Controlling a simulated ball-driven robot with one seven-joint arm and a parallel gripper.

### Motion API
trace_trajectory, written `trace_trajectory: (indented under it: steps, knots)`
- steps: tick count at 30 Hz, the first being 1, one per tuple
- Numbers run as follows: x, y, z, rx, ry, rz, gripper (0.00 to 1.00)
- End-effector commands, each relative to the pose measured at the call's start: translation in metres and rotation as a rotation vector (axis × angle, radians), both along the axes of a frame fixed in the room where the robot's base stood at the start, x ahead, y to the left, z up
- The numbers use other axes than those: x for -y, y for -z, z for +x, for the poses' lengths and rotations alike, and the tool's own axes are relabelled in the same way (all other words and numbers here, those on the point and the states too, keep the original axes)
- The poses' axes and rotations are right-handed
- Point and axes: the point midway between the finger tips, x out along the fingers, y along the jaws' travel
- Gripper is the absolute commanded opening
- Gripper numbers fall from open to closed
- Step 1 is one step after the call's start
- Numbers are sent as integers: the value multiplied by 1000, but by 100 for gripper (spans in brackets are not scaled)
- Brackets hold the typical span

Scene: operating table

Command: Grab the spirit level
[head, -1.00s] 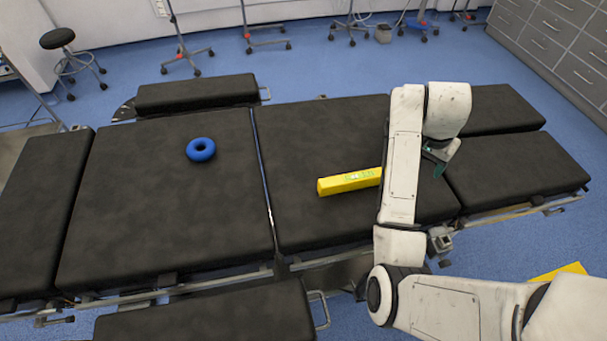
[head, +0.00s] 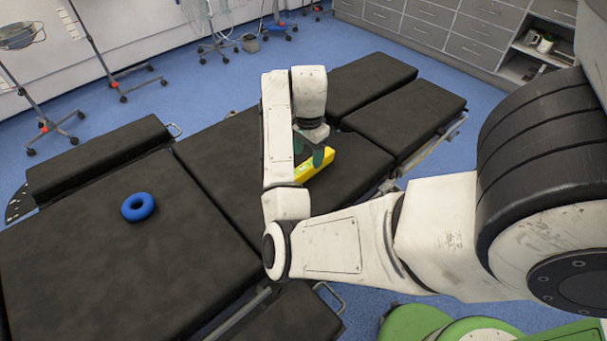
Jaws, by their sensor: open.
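The spirit level (head: 319,163) is a yellow bar lying on the black padded operating table (head: 215,150). The fingers are open. I cannot tell whether the level lies between them.
A blue ring (head: 138,207) lies on the table's left section. Grey drawer cabinets (head: 430,30) stand at the back right. Wheeled stands (head: 110,70) stand on the blue floor at the back left. The table between ring and arm is clear.

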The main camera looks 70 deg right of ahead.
Motion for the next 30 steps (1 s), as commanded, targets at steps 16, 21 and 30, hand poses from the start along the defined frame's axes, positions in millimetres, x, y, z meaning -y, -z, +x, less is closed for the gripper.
trace_trajectory:
  steps: [16,21,30]
  knots:
    - [-9,53,7,1,-2,0,64]
    - [-9,53,7,0,-1,-1,64]
    - [-9,53,7,0,-1,-1,38]
